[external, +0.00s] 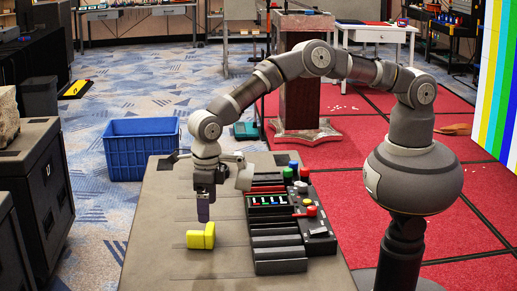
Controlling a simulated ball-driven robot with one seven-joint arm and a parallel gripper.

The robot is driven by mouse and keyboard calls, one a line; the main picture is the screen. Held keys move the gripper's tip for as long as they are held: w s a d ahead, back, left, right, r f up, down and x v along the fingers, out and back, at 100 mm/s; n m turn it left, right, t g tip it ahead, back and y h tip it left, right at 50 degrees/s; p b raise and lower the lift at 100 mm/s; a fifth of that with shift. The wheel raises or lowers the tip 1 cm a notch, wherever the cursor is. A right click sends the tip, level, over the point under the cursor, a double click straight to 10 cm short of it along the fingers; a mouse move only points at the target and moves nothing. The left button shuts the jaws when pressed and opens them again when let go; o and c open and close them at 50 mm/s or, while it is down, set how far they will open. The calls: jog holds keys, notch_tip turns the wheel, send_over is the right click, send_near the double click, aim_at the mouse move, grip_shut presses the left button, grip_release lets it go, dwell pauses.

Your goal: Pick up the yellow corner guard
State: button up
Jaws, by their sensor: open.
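The yellow corner guard (201,237) lies on the grey tabletop (150,235), left of the black console. My gripper (204,212) points down just above it. The gripper is open, and its fingers overlap in this view, so the space between them is hidden. I see no clear contact with the guard, but the exact gap above it cannot be told.
A black control console (283,226) with coloured buttons stands close on the right of the guard. A blue crate (139,147) sits on the floor behind the table. Black cases (38,185) stand at the left. The table is clear left of the guard.

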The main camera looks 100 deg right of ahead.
aim_at(209, 228)
jog(key=shift+n, duration=0.3)
jog(key=f+b, duration=0.4)
jog(key=f, duration=0.5)
jog(key=shift+a+f, duration=0.15)
jog(key=shift+a, duration=0.05)
jog(key=c, duration=1)
